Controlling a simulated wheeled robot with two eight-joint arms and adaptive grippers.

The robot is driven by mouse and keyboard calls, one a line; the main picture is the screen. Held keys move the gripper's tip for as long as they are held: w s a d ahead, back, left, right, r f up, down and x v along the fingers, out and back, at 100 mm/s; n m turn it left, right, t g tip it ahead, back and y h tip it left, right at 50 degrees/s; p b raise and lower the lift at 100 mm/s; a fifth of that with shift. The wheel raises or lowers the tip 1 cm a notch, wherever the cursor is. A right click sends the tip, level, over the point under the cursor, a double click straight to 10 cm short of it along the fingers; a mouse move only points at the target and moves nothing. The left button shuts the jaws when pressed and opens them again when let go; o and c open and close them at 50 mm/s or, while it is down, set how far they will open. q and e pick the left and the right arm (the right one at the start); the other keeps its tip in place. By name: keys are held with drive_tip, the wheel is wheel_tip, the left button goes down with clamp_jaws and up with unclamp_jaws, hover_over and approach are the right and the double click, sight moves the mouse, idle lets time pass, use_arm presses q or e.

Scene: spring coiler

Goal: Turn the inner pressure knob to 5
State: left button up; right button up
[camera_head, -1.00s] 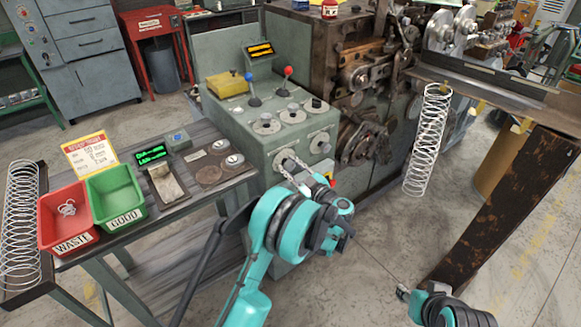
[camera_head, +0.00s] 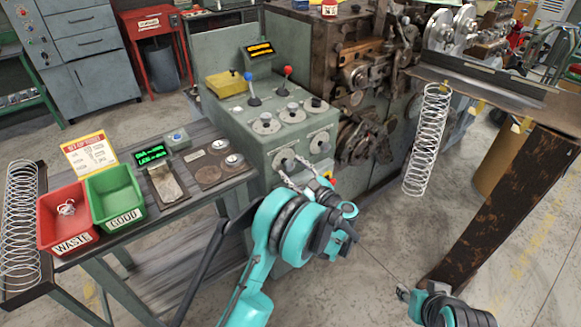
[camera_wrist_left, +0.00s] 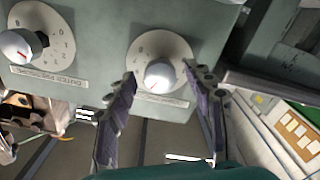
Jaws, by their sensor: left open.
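The inner pressure knob (camera_wrist_left: 160,75) is a silver knob with a red mark on a round white dial, near the middle of the left wrist view. Its dial numbers and label are too small to read surely. The outer pressure knob (camera_wrist_left: 16,47) is on another dial to its left. My left gripper (camera_wrist_left: 165,85) is open, its two dark fingers on either side of the inner knob in the picture; contact cannot be told. In the head view my left gripper (camera_head: 294,171) is at the front of the green-grey control cabinet (camera_head: 252,143). My right gripper (camera_head: 403,293) is low at right, its jaws unclear.
More knobs (camera_head: 291,110) and two levers (camera_head: 288,72) are on the cabinet top. A bench with a red waste bin (camera_head: 50,228) and green good bin (camera_head: 110,187) stands at left. A hanging spring (camera_head: 426,140) and a rusty table leg (camera_head: 505,205) are at right.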

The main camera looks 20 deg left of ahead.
use_arm(q)
drive_tip(key=v, duration=1)
drive_tip(key=shift+s+d, duration=0.1)
drive_tip(key=w+r+m+t+h, duration=0.2)
drive_tip(key=r+m+t+h, duration=0.15)
drive_tip(key=r, duration=0.55)
drive_tip(key=w+r+m+t+h, duration=0.2)
drive_tip(key=r+t, duration=0.3)
drive_tip(key=r, duration=0.5)
drive_tip(key=s+d+r+m+h, duration=0.4)
drive_tip(key=r+m+h, duration=0.25)
drive_tip(key=h, duration=0.25)
drive_tip(key=s+a+f+m+g, duration=0.1)
drive_tip(key=s+a+f+g, duration=0.2)
drive_tip(key=s+f, duration=0.4)
drive_tip(key=s+a+f+m+g, duration=0.1)
drive_tip(key=s+a+f+g, duration=0.3)
drive_tip(key=s+f, duration=0.3)
drive_tip(key=s+a+f+m+g, duration=0.1)
drive_tip(key=s+a+f+g, duration=0.2)
drive_tip(key=s, duration=1.2)
wheel_tip(320, 180, down, 5)
drive_tip(key=shift+s+a+r+m+g, duration=0.1)
drive_tip(key=shift+s+a+m+g, duration=0.25)
drive_tip(key=shift+g, duration=0.9)
